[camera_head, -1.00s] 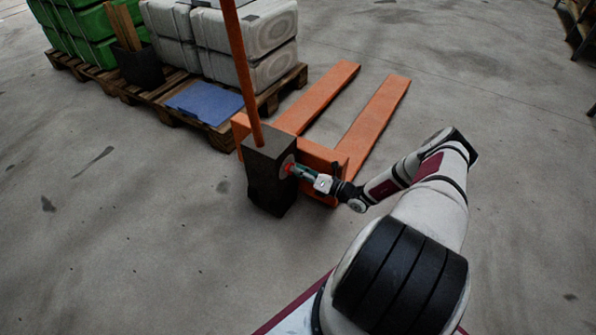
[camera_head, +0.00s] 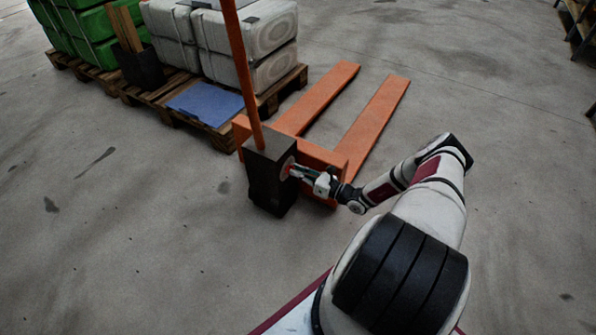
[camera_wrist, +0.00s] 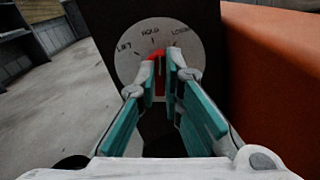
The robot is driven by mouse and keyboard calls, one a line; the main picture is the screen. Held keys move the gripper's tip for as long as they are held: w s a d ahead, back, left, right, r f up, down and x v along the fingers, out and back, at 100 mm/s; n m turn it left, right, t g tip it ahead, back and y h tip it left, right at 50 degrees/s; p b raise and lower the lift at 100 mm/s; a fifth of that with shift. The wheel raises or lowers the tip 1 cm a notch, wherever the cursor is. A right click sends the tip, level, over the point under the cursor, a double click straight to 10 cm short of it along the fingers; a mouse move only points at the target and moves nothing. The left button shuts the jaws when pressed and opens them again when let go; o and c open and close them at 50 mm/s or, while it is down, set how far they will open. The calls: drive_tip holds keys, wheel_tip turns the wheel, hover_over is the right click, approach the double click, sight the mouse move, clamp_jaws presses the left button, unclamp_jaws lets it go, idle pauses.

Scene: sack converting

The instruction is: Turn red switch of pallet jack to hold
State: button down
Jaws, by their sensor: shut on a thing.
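The orange pallet jack (camera_head: 372,118) stands with its forks pointing away, and its dark pump block (camera_head: 268,183) faces my arm. In the wrist view a pale round dial (camera_wrist: 128,62) carries the words LIFT, HOLD and LOWER. The red switch (camera_wrist: 159,76) sits on this dial, roughly upright, with its upper end near the HOLD mark; its exact angle is partly hidden by my fingers. My gripper (camera_wrist: 162,72) is shut on the red switch, with its teal-padded fingers on both sides. In the head view my gripper (camera_head: 294,171) reaches the block's right side.
The orange handle bar (camera_head: 241,65) rises from the block. An orange body part (camera_wrist: 270,65) is close at the right in the wrist view. Wooden pallets (camera_head: 170,117) with pale and green containers stand behind at left.

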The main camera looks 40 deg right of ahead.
drive_tip(key=shift+n+p, duration=0.35)
drive_tip(key=shift+n, duration=0.95)
drive_tip(key=c, duration=1.7)
unclamp_jaws()
drive_tip(key=shift+s, duration=0.1)
drive_tip(key=v, duration=1.2)
drive_tip(key=shift+r, duration=0.1)
